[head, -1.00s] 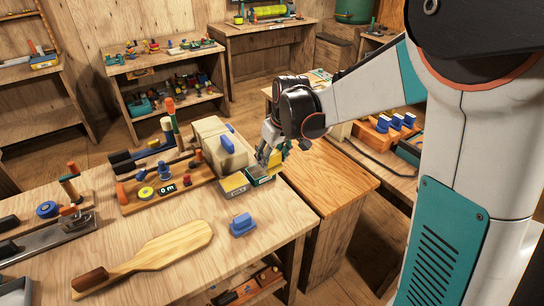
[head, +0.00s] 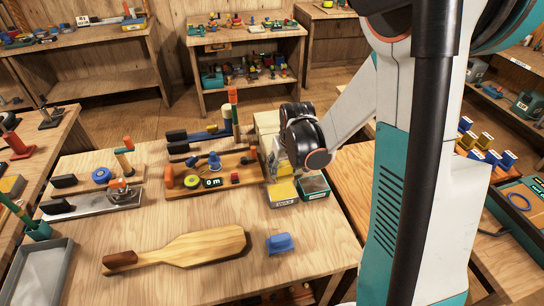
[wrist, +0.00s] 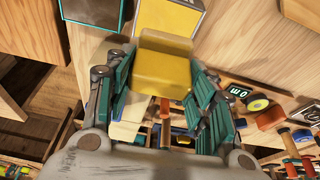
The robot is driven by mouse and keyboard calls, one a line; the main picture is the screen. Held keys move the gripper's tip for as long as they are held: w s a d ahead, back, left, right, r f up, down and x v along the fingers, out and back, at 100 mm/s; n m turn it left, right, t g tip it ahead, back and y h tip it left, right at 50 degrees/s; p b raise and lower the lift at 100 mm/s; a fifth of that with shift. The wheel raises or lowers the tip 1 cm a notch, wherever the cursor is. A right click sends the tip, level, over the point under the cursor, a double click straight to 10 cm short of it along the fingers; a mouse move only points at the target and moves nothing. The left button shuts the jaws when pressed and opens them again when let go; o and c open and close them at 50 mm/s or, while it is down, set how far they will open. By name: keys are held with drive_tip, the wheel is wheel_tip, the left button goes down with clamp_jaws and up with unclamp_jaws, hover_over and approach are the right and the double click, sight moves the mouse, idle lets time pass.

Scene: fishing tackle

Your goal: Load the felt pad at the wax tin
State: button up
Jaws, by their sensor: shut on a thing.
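The yellow wax tin (head: 283,194) stands on the workbench beside a dark green tin (head: 314,188). In the wrist view the wax tin (wrist: 169,17) is at the top centre and the green-edged tin (wrist: 106,16) is to its left. My gripper (wrist: 165,85) is shut on a yellow block, which I take for the felt pad (wrist: 164,68). The pad appears just beside the wax tin in that view; whether they touch I cannot tell. In the head view my gripper (head: 279,168) is at the tins' far side, and my arm partly hides it.
A wooden board (head: 240,184) with knobs and a small display lies left of the tins. A wooden paddle (head: 200,245) and a blue block (head: 280,243) lie in front. A beige block (head: 266,124) stands behind. Bare bench lies between the paddle and the board.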

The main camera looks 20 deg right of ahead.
sight(282, 178)
drive_tip(key=shift+w+f, duration=0.25)
drive_tip(key=shift+a+f+b, duration=0.1)
drive_tip(key=shift+f+b, duration=2.05)
drive_tip(key=shift+f, duration=0.75)
drive_tip(key=shift+s+f+b, duration=0.15)
drive_tip(key=shift+f+b, duration=0.4)
drive_tip(key=shift+b, duration=0.05)
drive_tip(key=shift+r, duration=0.1)
idle(0.3)
drive_tip(key=shift+r+p, duration=2.45)
drive_tip(key=shift+r, duration=1.05)
